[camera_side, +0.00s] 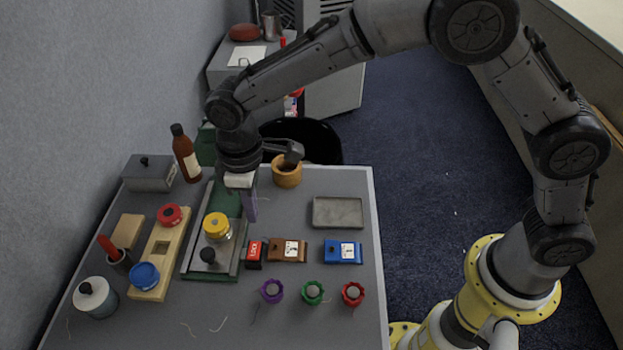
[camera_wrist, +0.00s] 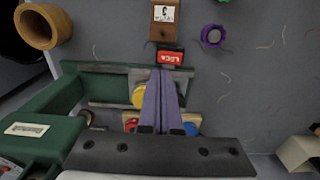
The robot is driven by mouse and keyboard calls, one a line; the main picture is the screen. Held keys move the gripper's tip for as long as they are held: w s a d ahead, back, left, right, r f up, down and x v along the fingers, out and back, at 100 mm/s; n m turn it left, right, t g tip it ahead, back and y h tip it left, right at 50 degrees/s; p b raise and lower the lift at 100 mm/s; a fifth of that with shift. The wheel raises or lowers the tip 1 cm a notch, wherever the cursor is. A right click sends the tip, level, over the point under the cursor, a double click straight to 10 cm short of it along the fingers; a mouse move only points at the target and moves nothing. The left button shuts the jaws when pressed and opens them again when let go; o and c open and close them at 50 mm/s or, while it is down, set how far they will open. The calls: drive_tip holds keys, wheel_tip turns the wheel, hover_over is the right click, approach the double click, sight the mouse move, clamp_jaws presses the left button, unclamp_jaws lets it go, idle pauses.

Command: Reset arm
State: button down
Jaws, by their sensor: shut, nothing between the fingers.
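My gripper (camera_side: 252,216) points down over the table, with its purple fingers above the green and grey fixture (camera_side: 197,268). In the wrist view the fingers (camera_wrist: 162,72) are together with nothing between them. Their tips appear near a small red block with white lettering (camera_wrist: 170,57), which in the side view (camera_side: 254,256) lies on the table in front of the fingers. A jar with a yellow lid (camera_side: 216,226) stands on the fixture beside the fingers; in the wrist view the fingers partly hide its lid (camera_wrist: 139,96).
A brown bottle (camera_side: 185,155) and grey box (camera_side: 148,174) are back left. Brown (camera_side: 287,251) and blue (camera_side: 343,252) blocks, a grey tray (camera_side: 337,212) and three coloured knobs are right.

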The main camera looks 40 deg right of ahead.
drive_tip(key=s+d+r+m+t, duration=0.15)
drive_tip(key=s+d+r, duration=0.25)
drive_tip(key=d+r, duration=0.45)
drive_tip(key=s+d+r+m+t, duration=0.1)
drive_tip(key=s+d+r+m, duration=0.25)
drive_tip(key=d+r, duration=0.45)
drive_tip(key=s+d+m+t, duration=0.1)
drive_tip(key=s+d+m, duration=0.1)
drive_tip(key=s+d, duration=0.3)
drive_tip(key=s+d+f+m+t, duration=0.1)
drive_tip(key=s+d+t, duration=0.1)
drive_tip(key=s+d, duration=0.4)
drive_tip(key=s, duration=0.5)
drive_tip(key=shift+d+f+m, duration=0.2)
drive_tip(key=shift+f+m, duration=0.1)
drive_tip(key=shift+m, duration=0.1)
